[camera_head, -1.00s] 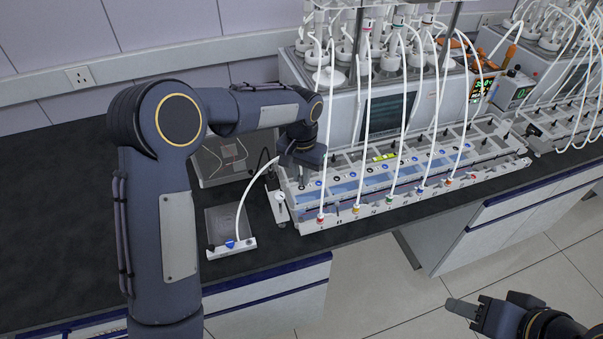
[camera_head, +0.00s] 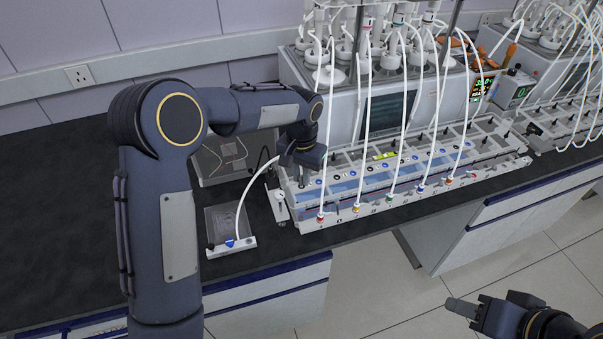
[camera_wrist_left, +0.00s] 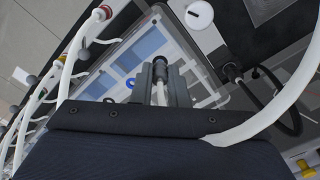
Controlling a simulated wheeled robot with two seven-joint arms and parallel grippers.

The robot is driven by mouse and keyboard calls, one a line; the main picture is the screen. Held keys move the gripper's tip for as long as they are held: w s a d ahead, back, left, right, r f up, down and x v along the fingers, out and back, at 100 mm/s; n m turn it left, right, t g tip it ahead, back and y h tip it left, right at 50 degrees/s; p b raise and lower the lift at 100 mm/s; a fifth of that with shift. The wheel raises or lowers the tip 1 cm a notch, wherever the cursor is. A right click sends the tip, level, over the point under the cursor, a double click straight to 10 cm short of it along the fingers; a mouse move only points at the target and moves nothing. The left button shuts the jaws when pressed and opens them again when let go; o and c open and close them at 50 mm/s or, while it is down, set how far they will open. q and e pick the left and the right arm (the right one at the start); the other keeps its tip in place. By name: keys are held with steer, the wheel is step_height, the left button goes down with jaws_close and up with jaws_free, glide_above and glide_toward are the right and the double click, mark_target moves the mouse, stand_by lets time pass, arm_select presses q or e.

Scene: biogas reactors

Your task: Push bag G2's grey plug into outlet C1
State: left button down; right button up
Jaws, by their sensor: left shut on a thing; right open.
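My left gripper (camera_head: 302,158) is low over the left end of the white reactor tray (camera_head: 345,213). In the left wrist view its fingers (camera_wrist_left: 160,84) are shut on a small dark grey plug (camera_wrist_left: 160,64), above the tray's blue-windowed top. A white tube (camera_head: 240,213) rises from a clear flat bag (camera_head: 226,221) with a white bar and blue valve on the bench and runs up toward the left gripper. I cannot read the bag's label. I cannot make out outlet C1 or whether the plug touches it. My right gripper (camera_head: 463,307) is open and empty, away from the bench.
Several white tubes (camera_head: 365,130) with coloured ends rise from the tray's front edge, right of the left gripper. A clear box (camera_head: 222,158) stands behind the bag. The black bench top (camera_head: 60,220) is clear on the left.

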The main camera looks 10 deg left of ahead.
arm_select(q)
steer(key=shift+f+b, duration=0.45)
steer(key=shift+f, duration=0.2)
stand_by(0.8)
stand_by(0.4)
steer(key=c, duration=1.3)
jaws_free()
steer(key=shift+c, duration=0.2)
steer(key=shift+r, duration=0.1)
step_height(320, 180, up, 6)
steer(key=shift+r+b, duration=0.15)
steer(key=shift+b, duration=0.35)
steer(key=shift+r, duration=0.7)
